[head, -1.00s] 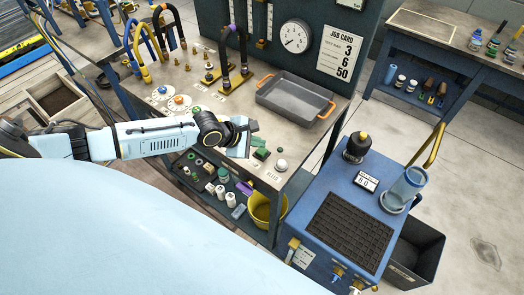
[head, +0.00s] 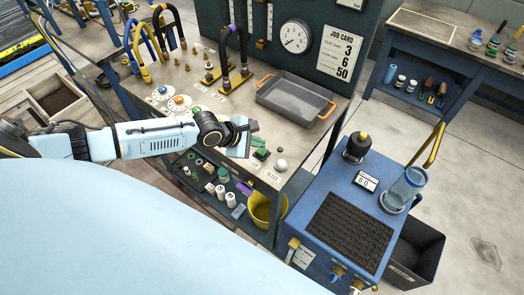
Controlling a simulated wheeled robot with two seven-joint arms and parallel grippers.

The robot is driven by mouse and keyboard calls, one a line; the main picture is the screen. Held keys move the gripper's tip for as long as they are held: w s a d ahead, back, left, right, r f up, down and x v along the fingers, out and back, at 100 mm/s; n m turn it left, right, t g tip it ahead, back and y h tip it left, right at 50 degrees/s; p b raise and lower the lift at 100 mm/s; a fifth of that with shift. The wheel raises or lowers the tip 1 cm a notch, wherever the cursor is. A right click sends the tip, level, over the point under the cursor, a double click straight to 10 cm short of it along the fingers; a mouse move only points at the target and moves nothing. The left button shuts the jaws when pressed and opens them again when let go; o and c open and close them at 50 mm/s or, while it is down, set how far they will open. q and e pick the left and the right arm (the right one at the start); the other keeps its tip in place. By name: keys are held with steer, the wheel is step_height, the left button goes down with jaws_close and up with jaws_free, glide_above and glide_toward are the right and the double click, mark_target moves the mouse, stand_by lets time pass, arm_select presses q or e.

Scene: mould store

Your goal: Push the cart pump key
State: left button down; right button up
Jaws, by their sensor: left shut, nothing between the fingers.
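My left gripper (head: 250,127) is shut and empty over the front right part of the workbench. A green key (head: 261,154) shows on the bench just to the right of and below its fingers, with another green part partly hidden by the gripper. I cannot tell whether they touch. A white round knob (head: 281,165) stands to the right with a small label below it. I cannot read which key is the pump key. My right gripper is not in view.
A grey tray with orange handles (head: 296,97) sits on the bench behind the gripper. Hose loops (head: 233,62) and a dial gauge (head: 295,36) stand further back. A yellow bucket (head: 262,209) is under the bench. The cart bears a clear cup (head: 406,187).

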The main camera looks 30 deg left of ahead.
mark_target(258, 151)
arm_select(q)
steer(key=shift+f, duration=0.15)
steer(key=shift+f, duration=0.3)
steer(key=shift+f, duration=0.5)
stand_by(0.5)
steer(key=shift+r+p, duration=0.95)
steer(key=shift+p, duration=0.15)
step_height(258, 151, up, 6)
steer(key=p, duration=0.7)
